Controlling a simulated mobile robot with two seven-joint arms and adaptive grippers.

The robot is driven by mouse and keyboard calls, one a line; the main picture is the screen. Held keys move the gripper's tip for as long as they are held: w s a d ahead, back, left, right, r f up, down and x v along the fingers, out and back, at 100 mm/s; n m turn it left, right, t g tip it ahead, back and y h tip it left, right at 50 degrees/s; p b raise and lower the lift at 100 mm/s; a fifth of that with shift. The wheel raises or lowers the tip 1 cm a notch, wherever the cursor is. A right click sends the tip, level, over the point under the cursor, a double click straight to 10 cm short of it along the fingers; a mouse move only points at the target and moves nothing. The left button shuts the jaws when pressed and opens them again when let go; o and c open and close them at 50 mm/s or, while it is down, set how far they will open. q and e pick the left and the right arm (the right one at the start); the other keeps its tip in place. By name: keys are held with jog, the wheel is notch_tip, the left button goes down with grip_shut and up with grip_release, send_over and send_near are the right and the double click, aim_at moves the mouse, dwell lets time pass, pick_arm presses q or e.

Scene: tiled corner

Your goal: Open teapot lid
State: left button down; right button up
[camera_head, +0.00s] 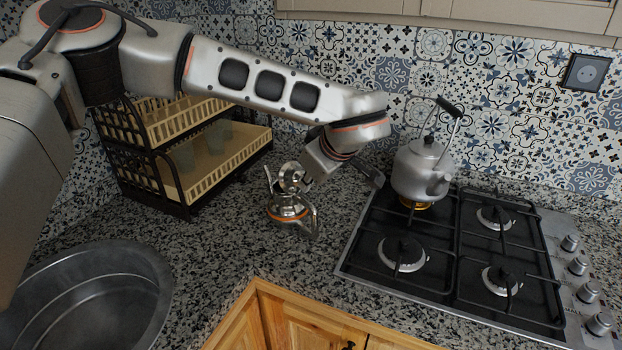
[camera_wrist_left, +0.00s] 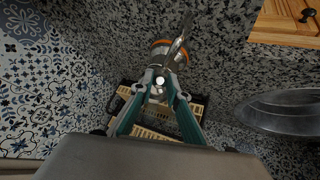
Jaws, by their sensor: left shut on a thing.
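A small shiny metal teapot (camera_head: 288,208) with an orange band stands on the speckled counter, left of the stove. A silver rounded part, which looks like its lid (camera_head: 291,178), shows above the body and looks tilted. My left gripper (camera_wrist_left: 160,80) reaches it from above. Its green-sided fingers are shut around a small pale round knob in the left wrist view. The teapot body (camera_wrist_left: 163,50) lies just beyond the fingertips there. In the head view the fingertips are hard to make out against the metal. I cannot tell how far the lid is open. My right gripper is in neither view.
A large grey kettle (camera_head: 422,168) stands on the back left burner of the gas stove (camera_head: 452,245), right of my wrist. A two-tier dish rack (camera_head: 215,160) with cups is behind left. A round sink (camera_head: 85,300) is at front left. Counter before the teapot is clear.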

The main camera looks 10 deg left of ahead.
pick_arm(q)
jog(key=c, duration=1.9)
grip_release()
jog(key=v, duration=1.2)
jog(key=shift+s, duration=0.1)
